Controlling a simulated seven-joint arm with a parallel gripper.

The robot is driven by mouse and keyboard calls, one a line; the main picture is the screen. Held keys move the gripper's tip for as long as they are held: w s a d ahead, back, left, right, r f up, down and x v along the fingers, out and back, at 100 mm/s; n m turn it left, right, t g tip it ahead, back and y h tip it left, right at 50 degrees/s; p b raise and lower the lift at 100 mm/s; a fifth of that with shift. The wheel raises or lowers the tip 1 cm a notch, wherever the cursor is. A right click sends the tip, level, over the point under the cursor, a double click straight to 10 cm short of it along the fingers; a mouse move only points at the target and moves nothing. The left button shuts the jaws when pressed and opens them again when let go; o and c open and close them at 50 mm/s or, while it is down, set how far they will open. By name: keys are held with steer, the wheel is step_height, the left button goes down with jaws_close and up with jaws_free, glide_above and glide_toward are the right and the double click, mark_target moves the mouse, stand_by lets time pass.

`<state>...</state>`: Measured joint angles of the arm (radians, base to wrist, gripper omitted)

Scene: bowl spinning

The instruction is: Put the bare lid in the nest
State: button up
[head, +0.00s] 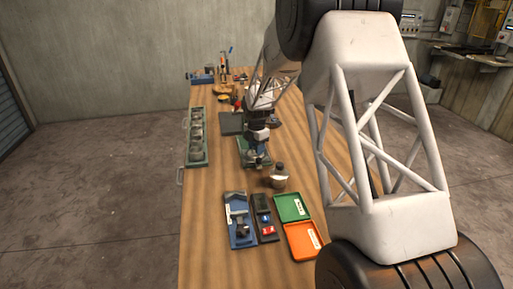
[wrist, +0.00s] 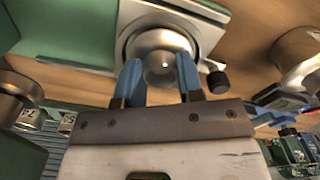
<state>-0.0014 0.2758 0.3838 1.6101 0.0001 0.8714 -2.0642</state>
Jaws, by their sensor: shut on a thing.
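My gripper (wrist: 160,80) has two blue fingers, which reach to the near edge of a round, shiny metal piece (wrist: 160,45) in the wrist view. That piece looks like the bare lid, with a small bright spot near its middle. It shows over a pale square plate (wrist: 205,30), perhaps the nest; I cannot tell whether it rests in it or is just above. My gripper is shut on this metal piece. In the head view my gripper (head: 257,162) is low over a green base (head: 243,148), and the lid is too small and hidden to make out.
A metal pot with a dark top (head: 279,181) stands close to the right. A green rack with several round cups (head: 189,159) lies left. In front are a blue tray (head: 236,239), a dark tray (head: 267,210), a green tray (head: 287,202) and an orange tray (head: 299,240).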

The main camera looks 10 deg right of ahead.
steer(key=o, duration=1)
steer(key=shift+r, duration=0.1)
steer(key=shift+r, duration=3.9)
steer(key=shift+s+r, duration=0.1)
